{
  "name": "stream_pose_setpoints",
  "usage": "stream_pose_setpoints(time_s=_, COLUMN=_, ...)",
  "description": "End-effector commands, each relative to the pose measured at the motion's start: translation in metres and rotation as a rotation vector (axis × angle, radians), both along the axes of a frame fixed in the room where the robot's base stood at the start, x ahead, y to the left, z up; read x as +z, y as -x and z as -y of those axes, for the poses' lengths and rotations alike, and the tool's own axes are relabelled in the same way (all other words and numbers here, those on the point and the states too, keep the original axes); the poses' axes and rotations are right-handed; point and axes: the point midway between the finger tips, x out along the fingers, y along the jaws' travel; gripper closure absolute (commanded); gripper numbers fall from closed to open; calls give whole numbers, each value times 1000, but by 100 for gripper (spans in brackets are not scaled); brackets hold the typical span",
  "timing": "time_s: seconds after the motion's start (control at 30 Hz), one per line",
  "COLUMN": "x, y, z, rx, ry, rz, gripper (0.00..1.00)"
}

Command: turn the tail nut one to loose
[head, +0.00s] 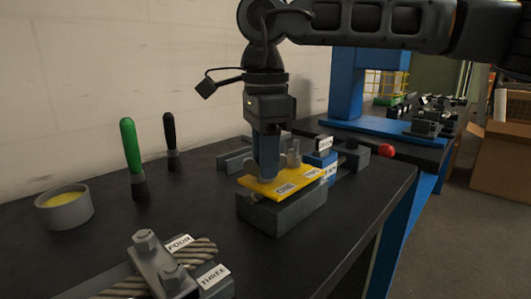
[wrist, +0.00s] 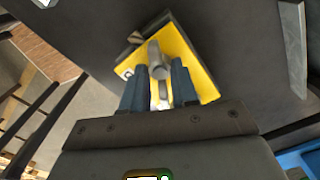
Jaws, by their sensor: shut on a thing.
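A yellow plate (head: 258,187) lies on a dark block (head: 283,215) on the bench and carries a label reading ONE (head: 285,188). My gripper (head: 267,176) points straight down at the plate, just behind that label. Its blue fingers hide the nut in the head view. In the wrist view my gripper (wrist: 159,76) has its two fingers on either side of a grey nut or stud (wrist: 157,60) over the yellow plate (wrist: 190,58), and is shut on it. A second grey stud (head: 294,154) stands just right of my fingers in the head view.
A clamp (head: 157,265) with rope and labels FOUR (head: 179,243) and THREE (head: 213,276) sits in front. A green-handled tool (head: 131,147), a black-handled tool (head: 170,137) and a round tub (head: 64,207) stand left. A red knob (head: 386,151) is right of the block.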

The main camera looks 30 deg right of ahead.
Motion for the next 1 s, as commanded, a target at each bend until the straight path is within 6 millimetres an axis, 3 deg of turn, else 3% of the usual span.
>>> stream_pose_setpoints(time_s=1.0, x=-4, y=1, z=0, rx=949, ry=-2, rz=-7, gripper=100)
